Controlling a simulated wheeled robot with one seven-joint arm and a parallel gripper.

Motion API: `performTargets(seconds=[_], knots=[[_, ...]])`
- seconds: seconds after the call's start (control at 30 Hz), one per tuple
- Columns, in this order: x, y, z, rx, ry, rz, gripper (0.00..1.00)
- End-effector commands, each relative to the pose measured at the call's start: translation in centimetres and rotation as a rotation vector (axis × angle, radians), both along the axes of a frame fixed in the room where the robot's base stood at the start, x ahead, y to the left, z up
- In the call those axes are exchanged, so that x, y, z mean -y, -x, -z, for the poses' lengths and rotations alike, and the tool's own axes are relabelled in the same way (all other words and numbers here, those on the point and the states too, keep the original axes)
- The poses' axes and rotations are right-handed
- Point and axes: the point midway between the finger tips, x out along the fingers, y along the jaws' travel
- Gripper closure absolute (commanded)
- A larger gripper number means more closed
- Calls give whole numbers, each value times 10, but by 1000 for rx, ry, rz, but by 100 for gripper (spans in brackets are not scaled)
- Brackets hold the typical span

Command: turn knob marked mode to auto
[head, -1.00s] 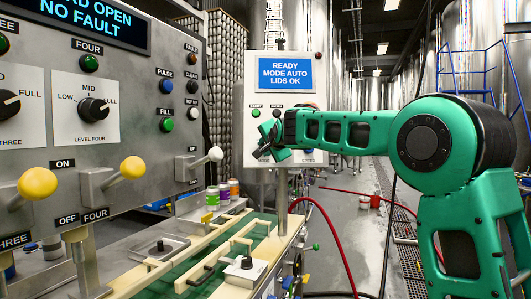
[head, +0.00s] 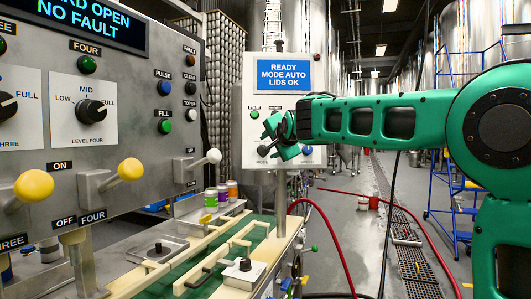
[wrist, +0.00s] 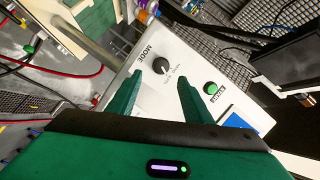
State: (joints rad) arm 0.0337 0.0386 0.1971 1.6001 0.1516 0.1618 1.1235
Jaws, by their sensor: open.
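The knob marked MODE (wrist: 160,66) is a black round knob on the pale seamer control box (wrist: 175,85) in the wrist view. Its pointer setting is too small to read. My gripper (wrist: 158,80) has its two green fingers spread apart, with the knob showing between and just beyond their tips; I cannot tell whether they touch it. In the head view my gripper (head: 268,146) is in front of the lower part of the control box (head: 247,102), hiding some of its face. The box's blue screen (head: 283,70) reads READY, MODE AUTO, LIDS OK.
A green button (wrist: 210,88) sits beside the knob. A larger grey panel (head: 140,75) with levers and dials stands at the left. Below is a conveyor (head: 215,250) with small cans near its far end. A red hose (head: 341,255) crosses the floor at right.

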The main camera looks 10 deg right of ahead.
Motion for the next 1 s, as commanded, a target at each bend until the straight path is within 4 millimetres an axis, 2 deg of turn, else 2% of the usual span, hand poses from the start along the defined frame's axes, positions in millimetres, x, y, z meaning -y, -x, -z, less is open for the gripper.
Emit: performTargets(seconds=[0.2,0.67,0.77,0.87,1.0], knots=[[1,20,-5,-1,-1,1,54],[4,26,-2,-9,9,4,54],[19,36,15,-57,52,16,54],[48,59,48,-150,131,34,54],[97,109,107,-328,254,49,54]])
